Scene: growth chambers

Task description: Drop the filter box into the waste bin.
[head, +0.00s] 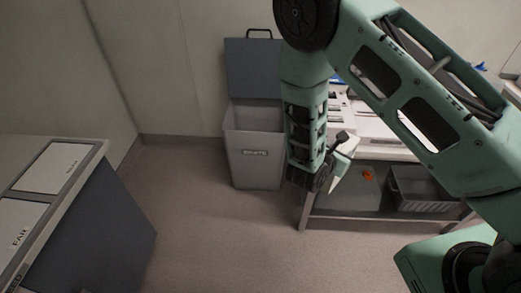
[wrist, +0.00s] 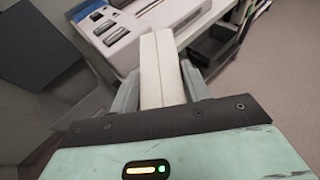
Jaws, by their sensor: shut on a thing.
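The filter box (wrist: 150,72) is a long, cream-white box in the wrist view. My gripper (wrist: 160,84) is shut on it, with a finger on each side, and the box sticks out beyond the fingertips. In the head view my gripper (head: 338,162) hangs to the right of the waste bin, in front of the bench, and the box is partly hidden there. The waste bin (head: 253,168) is a grey bin with a label on its front. Its dark lid (head: 252,68) stands open against the wall. In the wrist view the bin's lid (wrist: 38,42) is at the left.
A bench (head: 400,152) with white equipment on top stands right of the bin. A grey crate (head: 420,192) and a small orange item (head: 368,173) are on its lower level. A dark cabinet (head: 112,215) with labelled panels is at the left. The floor between is clear.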

